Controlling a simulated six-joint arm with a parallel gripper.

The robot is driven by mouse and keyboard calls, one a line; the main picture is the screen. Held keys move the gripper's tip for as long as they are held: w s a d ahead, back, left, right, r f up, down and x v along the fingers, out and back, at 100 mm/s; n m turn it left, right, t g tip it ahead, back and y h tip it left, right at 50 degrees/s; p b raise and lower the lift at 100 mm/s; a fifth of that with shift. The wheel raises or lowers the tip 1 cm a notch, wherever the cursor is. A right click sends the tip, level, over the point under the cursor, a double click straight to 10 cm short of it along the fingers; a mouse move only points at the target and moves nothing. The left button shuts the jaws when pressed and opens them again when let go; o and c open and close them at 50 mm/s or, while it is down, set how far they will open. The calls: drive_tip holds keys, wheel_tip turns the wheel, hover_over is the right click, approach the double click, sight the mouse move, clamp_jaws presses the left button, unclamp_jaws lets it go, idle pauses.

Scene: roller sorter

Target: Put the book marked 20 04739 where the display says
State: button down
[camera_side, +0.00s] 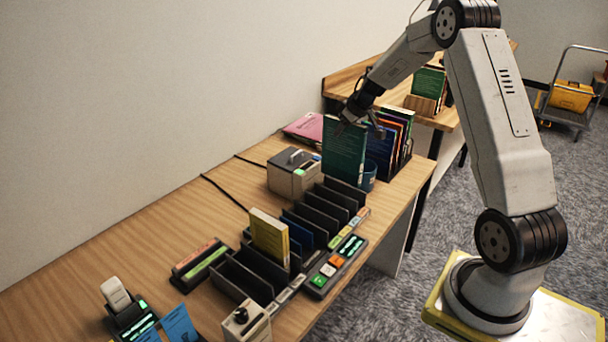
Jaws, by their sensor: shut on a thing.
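My gripper (357,112) is at the back of the table, shut on a dark green book (343,150). The book is upright, with its broad face toward the camera, next to a rack of books; I cannot tell whether it touches anything below. Its number is too small to read. The sorter (262,275) is a row of black slots running across the table. A yellow book (269,234) and a blue book (298,232) stand in its slots. The display (350,245) beside the sorter has lit green text, too small to read.
Several books (398,130) stand in the rack behind the green one. A scanner stand (128,312) and blue cards (178,323) are at the front left.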

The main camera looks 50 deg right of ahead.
sight(340, 155)
drive_tip(key=shift+f, duration=5.15)
drive_tip(key=shift+c, duration=2)
unclamp_jaws()
drive_tip(key=shift+f, duration=0.1)
drive_tip(key=v, duration=0.8)
drive_tip(key=shift+w, duration=0.1)
